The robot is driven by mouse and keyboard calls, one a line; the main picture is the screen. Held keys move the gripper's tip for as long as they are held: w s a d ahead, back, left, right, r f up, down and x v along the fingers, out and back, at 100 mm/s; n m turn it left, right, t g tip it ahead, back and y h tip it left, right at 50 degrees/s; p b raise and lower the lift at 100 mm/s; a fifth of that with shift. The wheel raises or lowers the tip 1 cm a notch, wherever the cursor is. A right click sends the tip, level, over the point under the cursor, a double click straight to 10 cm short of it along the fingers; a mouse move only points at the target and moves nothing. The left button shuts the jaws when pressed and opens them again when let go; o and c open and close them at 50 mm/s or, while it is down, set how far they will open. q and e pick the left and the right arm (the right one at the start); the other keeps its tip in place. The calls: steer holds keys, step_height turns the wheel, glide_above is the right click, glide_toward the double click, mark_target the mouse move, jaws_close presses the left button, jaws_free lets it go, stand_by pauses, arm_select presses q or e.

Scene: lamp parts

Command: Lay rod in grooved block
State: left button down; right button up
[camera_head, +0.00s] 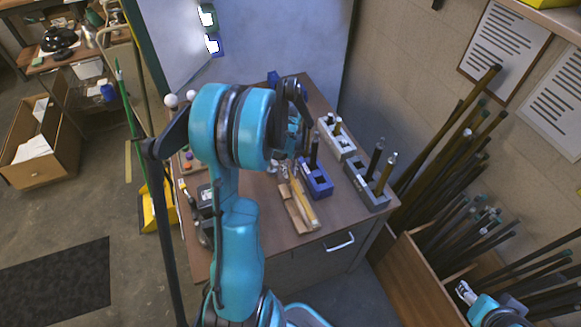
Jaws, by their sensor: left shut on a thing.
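The grooved block (301,218) looks like a light wooden piece lying on the table near its front edge. A yellowish strip, which looks like the rod (297,190), runs along it; I cannot tell whether it rests in the groove or sits just above it. My left gripper (284,170) is at the far end of this strip, pointing down and shut on it. The arm hides part of the fingers and the grip. Part of my right arm shows at the bottom right, with its gripper (464,291) over the bin; its jaws are unclear.
A blue block (318,186) with an upright black rod stands close right of the wooden block. Grey holed blocks (369,198) with upright rods stand farther right. Small items crowd the table's left side. A wooden bin (408,270) of long rods stands at the right.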

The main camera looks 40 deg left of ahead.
mark_target(290, 187)
arm_select(q)
step_height(290, 187, down, 7)
steer(key=b, duration=0.5)
steer(key=shift+w, duration=0.1)
steer(key=shift+f, duration=0.1)
stand_by(0.6)
steer(key=c, duration=1.5)
jaws_free()
steer(key=shift+o, duration=0.2)
